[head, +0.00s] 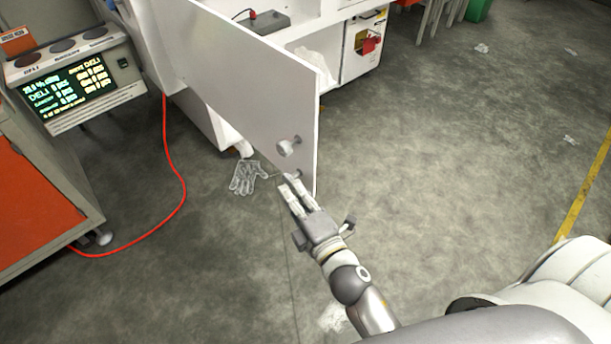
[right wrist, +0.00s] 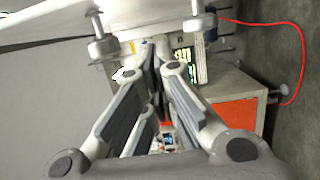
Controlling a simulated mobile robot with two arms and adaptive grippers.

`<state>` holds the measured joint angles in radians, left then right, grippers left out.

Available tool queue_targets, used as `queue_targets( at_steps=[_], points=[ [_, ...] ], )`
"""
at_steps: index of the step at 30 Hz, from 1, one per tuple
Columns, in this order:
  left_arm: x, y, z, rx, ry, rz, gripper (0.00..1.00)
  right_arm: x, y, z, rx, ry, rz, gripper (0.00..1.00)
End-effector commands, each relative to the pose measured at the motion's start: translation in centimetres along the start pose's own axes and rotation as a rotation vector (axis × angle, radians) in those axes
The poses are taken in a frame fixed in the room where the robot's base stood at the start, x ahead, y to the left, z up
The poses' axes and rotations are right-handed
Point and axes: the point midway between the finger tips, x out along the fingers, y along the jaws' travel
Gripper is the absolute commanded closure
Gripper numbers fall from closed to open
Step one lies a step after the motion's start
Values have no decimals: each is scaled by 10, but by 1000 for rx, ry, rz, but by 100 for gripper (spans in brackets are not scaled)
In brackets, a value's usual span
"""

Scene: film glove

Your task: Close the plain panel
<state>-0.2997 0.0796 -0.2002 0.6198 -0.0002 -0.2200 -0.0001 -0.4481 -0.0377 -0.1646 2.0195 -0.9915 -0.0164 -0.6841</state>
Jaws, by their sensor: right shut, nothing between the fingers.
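The plain panel (head: 245,80) is a white door standing open from the white cabinet in the head view, its free edge toward me. A round grey knob (head: 289,146) sits near its lower free corner. My right gripper (head: 291,182) is shut and empty at the lower free corner of the panel, just below the knob; I cannot tell whether it touches. In the right wrist view, the gripper fingers (right wrist: 157,62) are together, and the pale panel (right wrist: 45,32) with a knob (right wrist: 103,47) shows at upper left. My left gripper is not in view.
A clear film glove (head: 246,177) lies on the floor beside the panel. A red cable (head: 180,190) runs along the floor by the orange-fronted cabinet (head: 35,205) and its display (head: 75,87). The floor to the right is mostly free, with scattered film scraps.

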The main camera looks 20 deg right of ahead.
Motion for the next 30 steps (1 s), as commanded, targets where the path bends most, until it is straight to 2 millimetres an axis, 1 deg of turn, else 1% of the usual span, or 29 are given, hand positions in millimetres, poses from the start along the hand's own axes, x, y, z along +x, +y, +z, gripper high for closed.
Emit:
queue_targets(
  at_steps=[1, 2, 3, 6, 10, 14, 25, 30],
  points=[
    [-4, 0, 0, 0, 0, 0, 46, 9, 3, 0, -1, 1, 3, 100],
    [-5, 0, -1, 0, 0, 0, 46, 12, 3, 2, -3, 1, 1, 100],
    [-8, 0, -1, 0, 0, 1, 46, 12, 2, 11, -7, 0, -1, 100],
    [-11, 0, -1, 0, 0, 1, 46, 15, 2, 24, -4, 0, -1, 100],
    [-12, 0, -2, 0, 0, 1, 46, 17, 0, 35, -1, 0, -1, 100],
    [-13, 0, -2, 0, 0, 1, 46, 18, 0, 39, 0, 0, 0, 100],
    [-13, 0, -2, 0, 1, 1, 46, 18, 0, 40, -1, 2, 0, 100],
    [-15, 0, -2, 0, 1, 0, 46, 21, -3, 49, -4, 21, -1, 100]
  ],
)
